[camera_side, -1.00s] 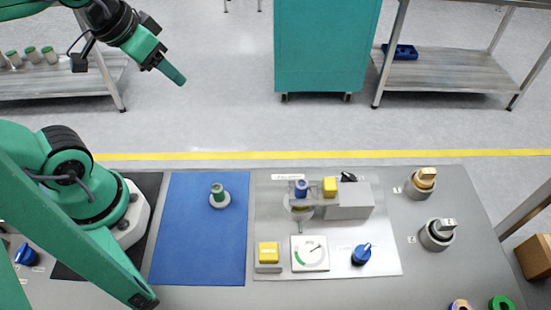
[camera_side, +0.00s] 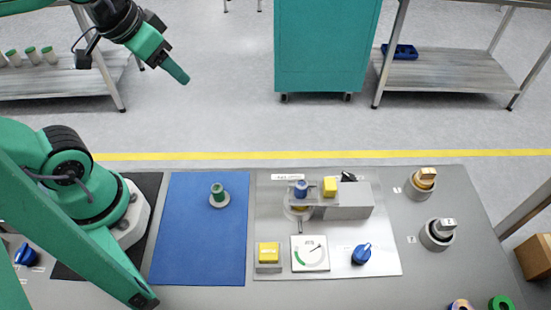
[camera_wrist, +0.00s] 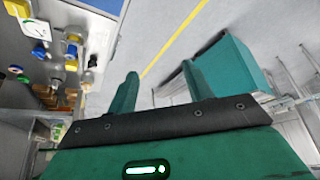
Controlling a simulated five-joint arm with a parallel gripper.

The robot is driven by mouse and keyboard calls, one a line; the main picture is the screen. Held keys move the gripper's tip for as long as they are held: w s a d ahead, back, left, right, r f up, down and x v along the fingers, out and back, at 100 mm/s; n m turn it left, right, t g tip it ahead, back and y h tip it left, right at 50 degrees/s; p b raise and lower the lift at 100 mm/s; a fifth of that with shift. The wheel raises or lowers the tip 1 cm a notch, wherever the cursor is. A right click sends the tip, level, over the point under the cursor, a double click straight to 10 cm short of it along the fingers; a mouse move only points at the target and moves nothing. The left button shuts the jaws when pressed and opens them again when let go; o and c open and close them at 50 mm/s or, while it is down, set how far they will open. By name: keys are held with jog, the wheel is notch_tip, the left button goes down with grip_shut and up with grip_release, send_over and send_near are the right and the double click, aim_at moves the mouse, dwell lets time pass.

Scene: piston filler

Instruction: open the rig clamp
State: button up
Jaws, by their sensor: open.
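The rig is a metal plate (camera_side: 390,255) on the bench with a grey block (camera_side: 352,203), a blue-topped part (camera_side: 301,188) and a yellow block (camera_side: 330,186). A small black lever (camera_side: 348,177) shows at its back edge. I cannot tell for sure which part is the clamp, or whether it is open or shut. My gripper (camera_side: 178,74) is high at the upper left, far from the rig and touching nothing. In the wrist view my gripper (camera_wrist: 158,85) has its two fingers apart with nothing between them. The gauge (camera_wrist: 35,28) shows at the left there.
The rig plate also carries a yellow button (camera_side: 268,251), a dial gauge (camera_side: 310,258) and a blue knob (camera_side: 361,254). A green-and-white part (camera_side: 218,193) stands on the blue mat (camera_side: 195,255). Two knobs (camera_side: 424,180) (camera_side: 439,232) stand at the right. The air above the bench is clear.

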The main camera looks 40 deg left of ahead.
jog(key=w+d+m+g, duration=0.2)
jog(key=w+d+m, duration=0.1)
jog(key=w+d, duration=0.4)
jog(key=m+g, duration=0.3)
jog(key=m, duration=0.2)
send_over(330, 183)
jog(key=f, duration=0.9)
jog(key=shift+w+a+f, duration=0.1)
jog(key=shift+a+f, duration=0.1)
jog(key=shift+a, duration=0.05)
jog(key=shift+d+f+m, duration=0.15)
jog(key=shift+d+m, duration=0.15)
jog(key=shift+f, duration=3.95)
grip_shut()
